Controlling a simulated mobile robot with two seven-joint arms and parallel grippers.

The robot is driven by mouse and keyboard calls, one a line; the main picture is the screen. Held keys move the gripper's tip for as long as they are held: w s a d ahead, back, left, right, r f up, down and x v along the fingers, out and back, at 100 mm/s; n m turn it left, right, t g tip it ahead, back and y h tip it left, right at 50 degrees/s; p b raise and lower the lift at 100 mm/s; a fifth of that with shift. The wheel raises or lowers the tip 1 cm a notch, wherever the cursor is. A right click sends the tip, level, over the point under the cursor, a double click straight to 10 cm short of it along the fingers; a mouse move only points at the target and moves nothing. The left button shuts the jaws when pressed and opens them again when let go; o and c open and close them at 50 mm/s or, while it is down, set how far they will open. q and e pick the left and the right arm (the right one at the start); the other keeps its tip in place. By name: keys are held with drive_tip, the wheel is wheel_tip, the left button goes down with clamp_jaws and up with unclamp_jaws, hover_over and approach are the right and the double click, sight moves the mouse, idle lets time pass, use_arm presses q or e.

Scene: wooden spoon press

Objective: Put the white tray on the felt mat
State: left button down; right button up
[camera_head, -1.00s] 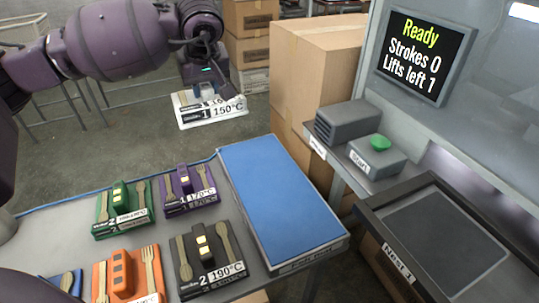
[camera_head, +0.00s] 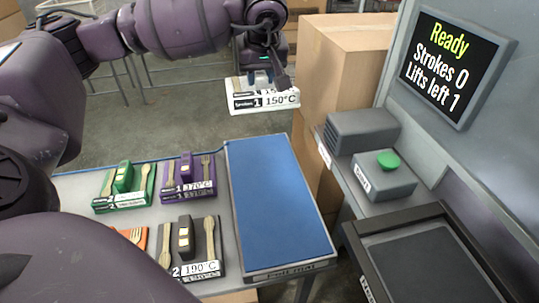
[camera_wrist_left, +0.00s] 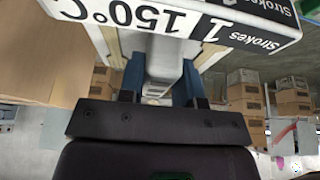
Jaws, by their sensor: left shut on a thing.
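The white tray (camera_head: 248,101) carries a label reading "Strokes 1" and "150°C" and hangs in the air beyond the far edge of the blue felt mat. My left gripper (camera_head: 258,77) is shut on the tray's raised middle part. In the left wrist view the tray (camera_wrist_left: 165,18) fills the top, with the two blue fingers on either side of its white handle (camera_wrist_left: 165,58). The felt mat (camera_head: 275,205) lies flat and bare on the table's right part. My right gripper is not in view.
Green (camera_head: 124,188), purple (camera_head: 188,180) and black (camera_head: 192,250) trays with wooden cutlery stand left of the mat; an orange one is partly hidden by my arm. Right are a press bed (camera_head: 425,265), a green-button box (camera_head: 385,176) and a screen reading "Ready". Cardboard boxes (camera_head: 345,65) stand behind.

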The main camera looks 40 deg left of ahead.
use_arm(q)
wheel_tip(320, 180, down, 20)
drive_tip(key=b, duration=0.3)
drive_tip(key=shift+s+r, duration=0.1)
drive_tip(key=shift+f, duration=0.2)
drive_tip(key=shift+r, duration=0.15)
drive_tip(key=c, duration=0.8)
unclamp_jaws()
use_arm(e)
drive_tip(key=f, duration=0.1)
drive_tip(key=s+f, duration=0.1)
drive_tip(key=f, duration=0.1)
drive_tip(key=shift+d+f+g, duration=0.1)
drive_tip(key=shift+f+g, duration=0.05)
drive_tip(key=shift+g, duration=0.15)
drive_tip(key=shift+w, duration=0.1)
